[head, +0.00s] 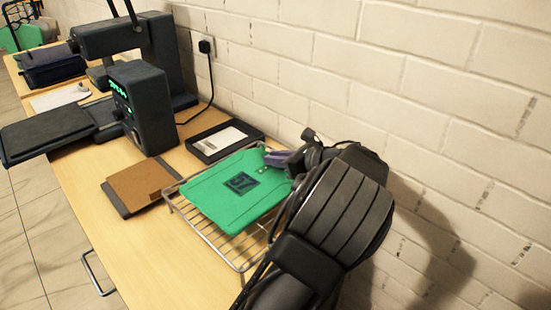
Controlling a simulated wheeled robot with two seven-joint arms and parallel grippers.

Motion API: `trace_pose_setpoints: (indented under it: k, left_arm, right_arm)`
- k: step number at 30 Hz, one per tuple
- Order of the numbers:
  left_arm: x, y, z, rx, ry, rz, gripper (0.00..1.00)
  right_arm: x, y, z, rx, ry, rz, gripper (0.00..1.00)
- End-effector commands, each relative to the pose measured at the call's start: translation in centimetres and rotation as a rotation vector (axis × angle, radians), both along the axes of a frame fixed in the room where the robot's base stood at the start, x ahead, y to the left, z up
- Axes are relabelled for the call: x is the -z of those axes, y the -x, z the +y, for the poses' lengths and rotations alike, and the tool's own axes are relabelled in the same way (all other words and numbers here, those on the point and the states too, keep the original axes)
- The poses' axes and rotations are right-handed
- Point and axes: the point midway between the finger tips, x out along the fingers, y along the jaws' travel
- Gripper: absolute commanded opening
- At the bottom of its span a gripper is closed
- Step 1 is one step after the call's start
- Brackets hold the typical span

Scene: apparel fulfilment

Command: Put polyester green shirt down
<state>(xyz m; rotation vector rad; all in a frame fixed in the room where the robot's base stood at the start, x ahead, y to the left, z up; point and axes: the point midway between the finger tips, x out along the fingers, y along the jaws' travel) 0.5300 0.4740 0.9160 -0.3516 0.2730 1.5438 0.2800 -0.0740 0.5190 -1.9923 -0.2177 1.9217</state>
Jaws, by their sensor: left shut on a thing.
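The green shirt (225,192) is a flat folded piece with a dark printed square bearing a number. It lies over the wire rack (243,262) on the wooden table. My left gripper (277,158) is shut on the shirt's far right edge, near the wall. I cannot tell whether the whole shirt rests on the wires or is held slightly above them. My left arm hides the rack's right side. My right gripper is out of view.
A brown folder (141,184) lies left of the rack. A black tray (214,148) with a white card sits behind it. A dark press machine (143,103) stands at the left back. The brick wall (400,90) bounds the right. The table's front left is clear.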

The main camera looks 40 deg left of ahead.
Motion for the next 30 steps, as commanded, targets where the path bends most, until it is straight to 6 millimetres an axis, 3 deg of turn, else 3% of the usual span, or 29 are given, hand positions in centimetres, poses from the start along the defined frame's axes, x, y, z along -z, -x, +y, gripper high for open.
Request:
trace_pose_setpoints:
  k: [1, 2, 10, 22, 30]
  left_arm:
    - [0.0, 0.0, 0.0, 0.000, 0.000, 0.000, 0.00]
    - [0.0, 0.0, 0.0, 0.000, 0.001, 0.000, 0.17]
    - [0.0, 0.0, 0.0, 0.000, 0.000, 0.000, 0.38]
    - [-0.3, -0.1, -0.7, 0.002, 0.001, -0.001, 0.38]
    - [-2.1, 0.0, -4.8, 0.004, 0.002, -0.002, 0.38]
  right_arm:
    - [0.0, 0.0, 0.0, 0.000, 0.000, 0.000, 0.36]
    - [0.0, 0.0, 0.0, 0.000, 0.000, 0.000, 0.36]
    - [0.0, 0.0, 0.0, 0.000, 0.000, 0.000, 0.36]
    - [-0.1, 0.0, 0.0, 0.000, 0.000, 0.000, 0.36]
    - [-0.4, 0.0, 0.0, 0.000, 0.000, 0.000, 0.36]
